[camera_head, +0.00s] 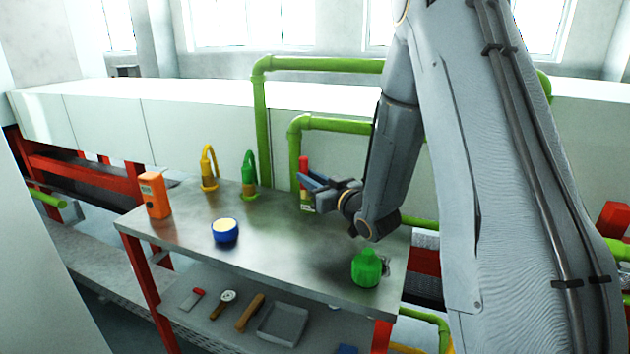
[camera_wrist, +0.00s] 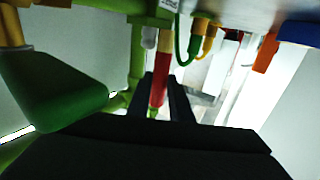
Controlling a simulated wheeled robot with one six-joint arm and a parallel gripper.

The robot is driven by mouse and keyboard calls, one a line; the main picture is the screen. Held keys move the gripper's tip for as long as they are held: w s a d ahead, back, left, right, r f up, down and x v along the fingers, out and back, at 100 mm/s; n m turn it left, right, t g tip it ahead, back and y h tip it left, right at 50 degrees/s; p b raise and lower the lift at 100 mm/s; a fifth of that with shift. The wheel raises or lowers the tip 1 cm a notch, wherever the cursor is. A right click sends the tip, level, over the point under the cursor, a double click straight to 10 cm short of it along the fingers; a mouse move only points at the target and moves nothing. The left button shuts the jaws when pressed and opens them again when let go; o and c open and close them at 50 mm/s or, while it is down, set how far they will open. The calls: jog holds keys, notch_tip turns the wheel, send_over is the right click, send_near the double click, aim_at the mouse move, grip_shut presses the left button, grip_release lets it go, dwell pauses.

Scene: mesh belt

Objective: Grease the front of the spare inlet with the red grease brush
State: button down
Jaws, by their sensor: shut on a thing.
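A thing with a red upper part (camera_head: 304,164), which I take for the red grease brush, stands upright near the back edge of the metal table. My gripper (camera_head: 309,183) is shut on it from the right. Its lower part is pale with a small label, and I cannot tell whether it touches the table. In the wrist view the red part (camera_wrist: 158,88) lies between the two dark fingers. A yellow hooked tube (camera_head: 208,170) and a green hooked tube (camera_head: 249,172) stand left of my gripper. I cannot tell which thing is the spare inlet.
A blue tin with a yellow top (camera_head: 225,232), an orange box (camera_head: 154,194) and a green bottle (camera_head: 366,268) stand on the table (camera_head: 180,238). Green pipes (camera_head: 262,120) rise behind it. The lower shelf (camera_head: 215,325) holds several tools and a grey tray (camera_head: 283,325).

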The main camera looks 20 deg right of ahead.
jog(key=shift+w+a, duration=0.5)
jog(key=shift+a, duration=0.25)
jog(key=shift+r, duration=0.1)
jog(key=shift+r+p, duration=1.9)
jog(key=shift+r, duration=1.05)
jog(key=shift+r+p, duration=0.95)
jog(key=shift+r, duration=0.55)
